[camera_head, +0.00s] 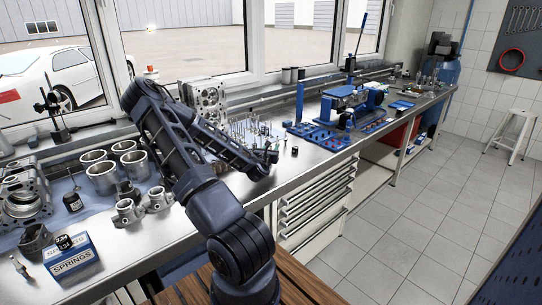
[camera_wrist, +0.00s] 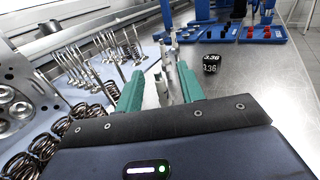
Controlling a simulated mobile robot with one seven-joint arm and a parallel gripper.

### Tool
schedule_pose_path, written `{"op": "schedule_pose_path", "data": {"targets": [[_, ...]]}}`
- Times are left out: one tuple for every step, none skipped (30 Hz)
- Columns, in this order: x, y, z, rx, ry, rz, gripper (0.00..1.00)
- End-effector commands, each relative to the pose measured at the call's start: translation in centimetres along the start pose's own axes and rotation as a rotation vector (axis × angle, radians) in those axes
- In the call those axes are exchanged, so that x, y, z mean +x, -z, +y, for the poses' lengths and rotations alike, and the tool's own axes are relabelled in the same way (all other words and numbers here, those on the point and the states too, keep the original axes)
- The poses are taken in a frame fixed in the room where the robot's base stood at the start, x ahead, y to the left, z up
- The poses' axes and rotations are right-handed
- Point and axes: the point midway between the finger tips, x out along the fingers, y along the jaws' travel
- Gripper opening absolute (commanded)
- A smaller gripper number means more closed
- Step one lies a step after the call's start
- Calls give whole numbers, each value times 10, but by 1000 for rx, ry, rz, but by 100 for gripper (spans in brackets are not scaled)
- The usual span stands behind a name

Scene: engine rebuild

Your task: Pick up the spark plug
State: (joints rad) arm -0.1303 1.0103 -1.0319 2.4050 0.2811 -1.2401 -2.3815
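My gripper (camera_wrist: 162,88) has two teal fingers that stand apart in the wrist view, so it is open. In the head view my gripper (camera_head: 262,165) is low over the bench, right of the grey engine block. Slim pale upright pieces that look like spark plugs (camera_wrist: 171,58) stand just beyond and between the fingertips. I cannot tell whether any finger touches them. Their lower parts are partly hidden by the fingers. A small metal piece, possibly another plug (camera_head: 20,267), lies at the near left of the bench in the head view.
Several valves (camera_wrist: 85,70) and coil springs (camera_wrist: 45,145) stand left of my gripper. A black block marked 3.36 (camera_wrist: 211,62) stands to the right. Blue trays (camera_wrist: 238,32) lie beyond. The metal bench (camera_wrist: 265,85) is clear at right.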

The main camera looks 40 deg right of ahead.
Motion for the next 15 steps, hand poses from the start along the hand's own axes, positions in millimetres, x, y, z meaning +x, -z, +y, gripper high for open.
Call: {"op": "schedule_pose_path", "data": {"targets": [[8, 0, -1, 1, 1, -2, 38], [11, 0, -1, 1, 1, -2, 38], [15, 0, 0, 0, 0, -1, 38], [18, 0, 0, 0, 0, -1, 38], [20, 0, 0, 0, 0, -1, 38], [22, 0, 0, 1, 0, -1, 38], [23, 0, 0, 1, 1, 0, 38], [24, 0, 0, 0, 1, 0, 38], [24, 0, 0, 0, 1, 0, 38], [24, 0, 0, 0, 1, 0, 38], [24, 0, 0, 0, 0, 0, 38], [24, 0, 0, 0, 0, 0, 38], [24, 0, 0, 0, 0, 0, 38], [24, 0, 0, 0, 0, 0, 38], [24, 0, 0, 0, 0, 0, 32]]}}
